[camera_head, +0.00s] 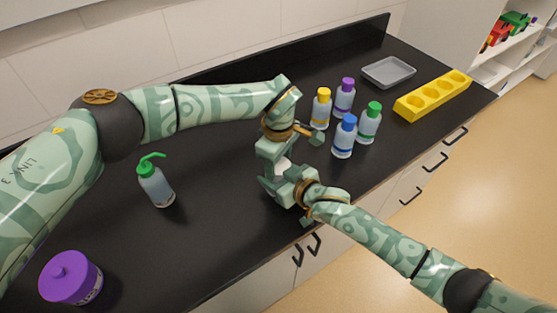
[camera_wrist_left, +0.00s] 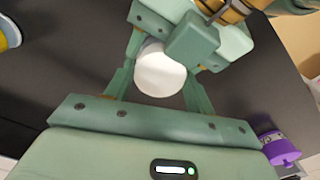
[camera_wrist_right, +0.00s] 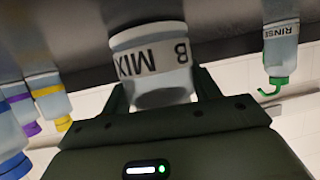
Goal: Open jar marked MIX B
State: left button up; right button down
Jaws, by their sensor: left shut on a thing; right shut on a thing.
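The jar marked MIX B (camera_wrist_right: 150,62) shows upside down in the right wrist view, its label facing that camera. My right gripper (camera_wrist_right: 155,85) is shut on the jar's body. In the left wrist view a white round lid (camera_wrist_left: 160,72) lies between the fingers of my left gripper (camera_wrist_left: 158,85), which is shut on it. In the head view my left gripper (camera_head: 278,152) is above my right gripper (camera_head: 284,183), and they hide nearly all of the jar; a bit of white (camera_head: 282,164) shows between them. I cannot tell whether lid and jar are apart.
A green-topped wash bottle (camera_head: 156,184) stands left on the black counter, and a purple-lidded jar (camera_head: 71,280) at its near left. Yellow, purple, blue (camera_head: 344,137) and green-capped bottles stand close right of my grippers. A grey tray (camera_head: 388,72) and yellow rack (camera_head: 433,97) are farther back.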

pick_arm(q)
jog(key=n, duration=0.3)
jog(key=o, duration=1.1)
jog(key=shift+r, duration=0.1)
notch_tip(320, 180, up, 4)
jog(key=shift+r, duration=0.25)
notch_tip(320, 180, up, 3)
jog(key=m, duration=0.2)
jog(key=shift+m, duration=0.4)
notch_tip(320, 180, down, 8)
jog(key=shift+r, duration=0.15)
